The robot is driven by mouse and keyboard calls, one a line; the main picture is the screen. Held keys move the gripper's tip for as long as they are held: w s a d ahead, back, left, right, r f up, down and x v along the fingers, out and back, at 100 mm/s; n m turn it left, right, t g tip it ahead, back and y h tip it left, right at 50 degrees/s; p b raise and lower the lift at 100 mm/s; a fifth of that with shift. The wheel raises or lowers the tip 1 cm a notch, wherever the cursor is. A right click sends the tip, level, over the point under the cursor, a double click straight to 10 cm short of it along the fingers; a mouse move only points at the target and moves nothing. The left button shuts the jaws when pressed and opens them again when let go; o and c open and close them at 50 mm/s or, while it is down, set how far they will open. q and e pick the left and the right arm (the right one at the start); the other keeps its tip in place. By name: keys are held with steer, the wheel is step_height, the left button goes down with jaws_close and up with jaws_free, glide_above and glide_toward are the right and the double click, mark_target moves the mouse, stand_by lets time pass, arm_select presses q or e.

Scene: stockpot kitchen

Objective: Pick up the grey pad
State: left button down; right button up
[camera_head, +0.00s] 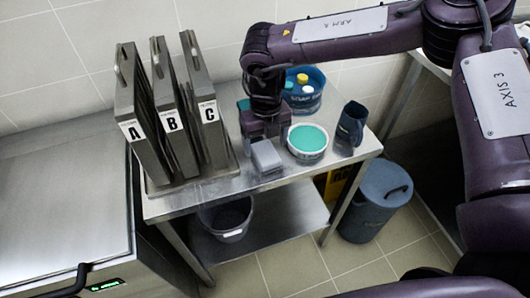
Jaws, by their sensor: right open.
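My right gripper (265,128) comes in from the upper right and points down just behind the pad. It is open. The pad's top and front show clear of it; I cannot tell whether a finger touches the pad's back edge. My left gripper is not in view.
A rack (219,171) holds upright panels marked A, B and C close to the left. The white tub (307,153), a dark jug (351,124) and a blue caddy (307,101) with bottles stand to the right and behind. The table's front edge is near the pad.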

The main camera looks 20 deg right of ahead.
mark_target(266, 152)
steer(key=f, duration=0.2)
steer(key=shift+s+a+f+p, duration=0.1)
steer(key=shift+s+f+p, duration=0.1)
steer(key=shift+f+p, duration=0.15)
steer(key=shift+w+f, duration=0.15)
steer(key=shift+f, duration=0.55)
steer(key=c, duration=1)
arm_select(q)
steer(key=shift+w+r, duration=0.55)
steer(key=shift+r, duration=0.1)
arm_select(e)
steer(key=shift+c, duration=0.2)
steer(key=shift+r, duration=0.1)
